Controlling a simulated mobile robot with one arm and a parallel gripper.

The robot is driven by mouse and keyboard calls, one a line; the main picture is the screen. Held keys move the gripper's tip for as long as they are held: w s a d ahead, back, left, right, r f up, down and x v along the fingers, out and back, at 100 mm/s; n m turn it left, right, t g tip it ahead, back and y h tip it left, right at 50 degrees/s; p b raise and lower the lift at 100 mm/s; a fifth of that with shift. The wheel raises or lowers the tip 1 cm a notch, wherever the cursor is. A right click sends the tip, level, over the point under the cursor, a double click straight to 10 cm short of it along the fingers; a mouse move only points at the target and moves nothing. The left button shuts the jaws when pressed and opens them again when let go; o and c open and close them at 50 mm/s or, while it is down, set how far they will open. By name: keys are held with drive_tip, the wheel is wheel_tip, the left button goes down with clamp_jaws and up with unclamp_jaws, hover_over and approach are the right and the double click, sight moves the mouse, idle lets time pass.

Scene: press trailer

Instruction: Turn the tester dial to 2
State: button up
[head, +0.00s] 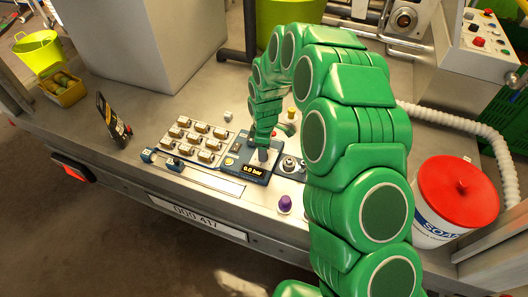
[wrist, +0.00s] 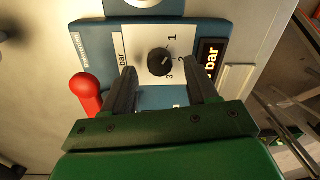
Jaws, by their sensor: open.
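The tester (head: 252,180) is a blue box on the metal bench, with a black display (head: 253,169) reading 0.0 bar. In the wrist view its dial (wrist: 159,61) is a small round black knob on a white plate (wrist: 142,44) marked 1, 2 and 3. I cannot tell for sure which number the knob's pale mark faces. My gripper (wrist: 160,74) is open and empty, its dark fingers to either side of the knob's near side, apart from it. In the head view my gripper (head: 263,153) is over the tester and hides the dial.
A red lever (wrist: 86,92) stands left of the dial in the wrist view. In the head view, a tray of several blocks (head: 196,143) lies left of the tester. A purple knob-like piece (head: 284,204) stands in front, and a white tub (head: 436,224) with a red lid at right.

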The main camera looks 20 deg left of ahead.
drive_tip(key=shift+f, duration=0.95)
drive_tip(key=shift+c, duration=0.4)
drive_tip(key=c, duration=1)
drive_tip(key=m, duration=0.5)
drive_tip(key=shift+d+m, duration=0.1)
drive_tip(key=shift+m, duration=0.3)
drive_tip(key=m, duration=0.5)
drive_tip(key=shift+m+y, duration=0.3)
drive_tip(key=shift+m, duration=0.1)
